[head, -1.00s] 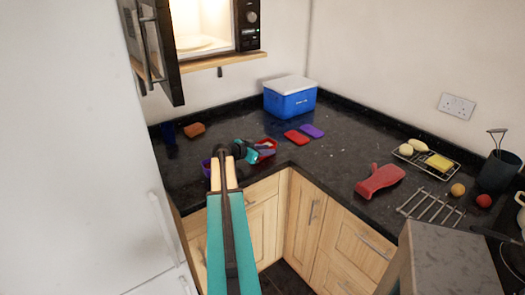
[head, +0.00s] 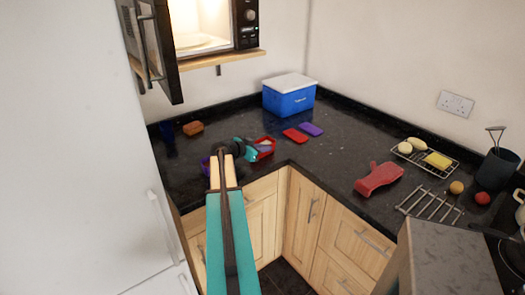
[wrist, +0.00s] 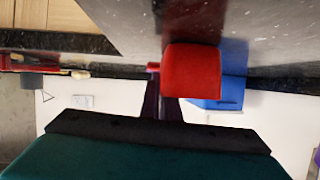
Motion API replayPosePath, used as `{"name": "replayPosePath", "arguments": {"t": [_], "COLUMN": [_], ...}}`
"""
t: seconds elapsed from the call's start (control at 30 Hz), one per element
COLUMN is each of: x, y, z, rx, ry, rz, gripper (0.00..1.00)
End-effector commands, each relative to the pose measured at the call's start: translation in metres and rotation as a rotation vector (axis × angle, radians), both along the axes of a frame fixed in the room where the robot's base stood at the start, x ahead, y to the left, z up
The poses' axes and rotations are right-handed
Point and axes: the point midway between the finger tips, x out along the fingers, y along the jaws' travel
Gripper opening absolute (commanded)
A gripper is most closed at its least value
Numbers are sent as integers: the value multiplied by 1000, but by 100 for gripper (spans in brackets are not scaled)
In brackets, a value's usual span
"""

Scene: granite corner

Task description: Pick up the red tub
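The red tub (head: 267,147) is on the dark worktop near the inner corner in the head view, partly hidden by my gripper. In the wrist view a red block-like shape, seemingly the tub (wrist: 191,70), shows large and close, just beyond my gripper. My gripper (head: 250,147) is at the tub's left side in the head view, overlapping it. My arm hides much of this area. I cannot tell whether the fingers touch the tub or how far apart they are.
A purple container (head: 205,163) shows partly behind my arm. A blue cool box (head: 289,98) with a white lid stands at the back corner. Red (head: 295,135) and purple (head: 312,129) flat lids lie nearby. A red oven mitt (head: 379,178) and a wire rack (head: 430,204) are right.

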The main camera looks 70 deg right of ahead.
Motion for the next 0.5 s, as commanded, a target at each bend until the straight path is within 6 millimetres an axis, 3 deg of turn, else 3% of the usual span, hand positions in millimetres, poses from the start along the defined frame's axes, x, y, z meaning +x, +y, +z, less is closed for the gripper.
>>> {"name": "replayPosePath", "arguments": {"t": [0.27,0.5], "x": [0,1], "y": [0,0], "z": [4,19], "rx": [-2,-3], "ry": [0,-1], "rz": [0,1], "gripper": [0,0]}}
